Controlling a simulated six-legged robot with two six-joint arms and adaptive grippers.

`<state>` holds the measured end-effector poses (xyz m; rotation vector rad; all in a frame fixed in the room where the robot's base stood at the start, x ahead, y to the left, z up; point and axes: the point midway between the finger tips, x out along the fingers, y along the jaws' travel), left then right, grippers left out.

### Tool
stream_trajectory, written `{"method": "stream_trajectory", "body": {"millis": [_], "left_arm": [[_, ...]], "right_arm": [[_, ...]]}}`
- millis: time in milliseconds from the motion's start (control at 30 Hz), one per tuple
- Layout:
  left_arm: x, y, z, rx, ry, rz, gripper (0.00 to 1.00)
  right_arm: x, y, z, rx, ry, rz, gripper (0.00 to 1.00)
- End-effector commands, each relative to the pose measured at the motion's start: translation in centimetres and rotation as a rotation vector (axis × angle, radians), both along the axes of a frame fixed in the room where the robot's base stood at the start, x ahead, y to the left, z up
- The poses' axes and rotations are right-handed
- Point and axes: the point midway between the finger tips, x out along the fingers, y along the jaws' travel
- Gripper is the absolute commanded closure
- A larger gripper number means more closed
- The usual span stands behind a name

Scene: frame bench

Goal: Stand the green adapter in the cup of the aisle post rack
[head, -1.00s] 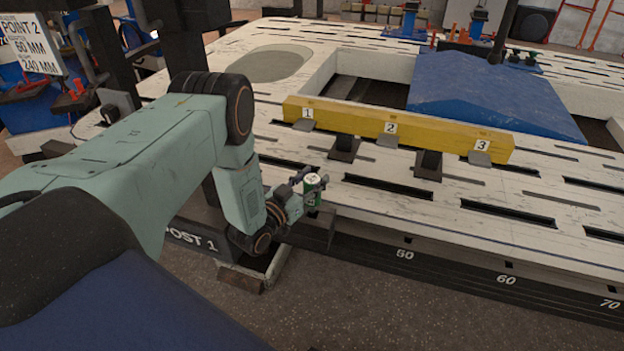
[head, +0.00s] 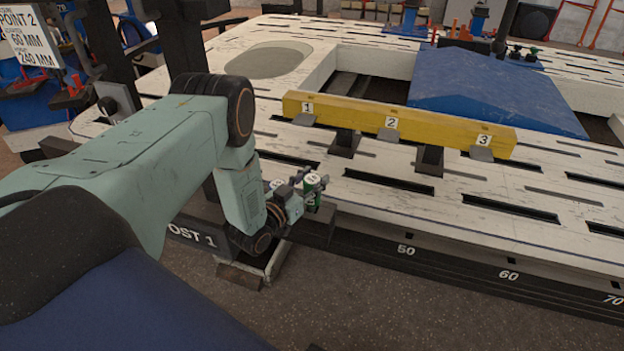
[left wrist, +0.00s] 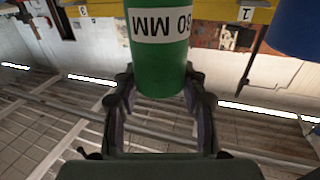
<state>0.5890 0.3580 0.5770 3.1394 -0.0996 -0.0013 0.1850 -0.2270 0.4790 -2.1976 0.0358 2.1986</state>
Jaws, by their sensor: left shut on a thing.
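The green adapter (head: 312,190) is a short upright cylinder with a pale top, at the front edge of the bench in the head view. My left gripper (head: 307,194) is shut on it. In the left wrist view the adapter (left wrist: 160,70) shows a white band with upside-down "MM" lettering, and the fingers (left wrist: 160,94) flank its end. A dark post frame (head: 190,237) marked "POST 1" is beside and below my left gripper. My arm partly hides it, and I cannot make out a cup. My right gripper is out of view.
The slotted white bench (head: 470,195) lies beyond the adapter. A yellow beam (head: 355,116) with plates numbered 1 to 3 stands on it, before a blue block (head: 495,90). A black scale rail (head: 450,261) runs along the front edge. The floor in front is clear.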

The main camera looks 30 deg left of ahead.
Motion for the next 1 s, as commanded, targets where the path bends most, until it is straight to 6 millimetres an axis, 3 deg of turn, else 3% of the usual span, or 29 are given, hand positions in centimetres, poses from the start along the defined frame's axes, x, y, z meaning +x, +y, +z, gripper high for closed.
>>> {"method": "stream_trajectory", "body": {"millis": [1000], "left_arm": [[0.0, 0.0, -2.2, 0.000, -0.003, 0.000, 1.00]], "right_arm": [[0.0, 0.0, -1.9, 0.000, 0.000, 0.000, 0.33]]}}
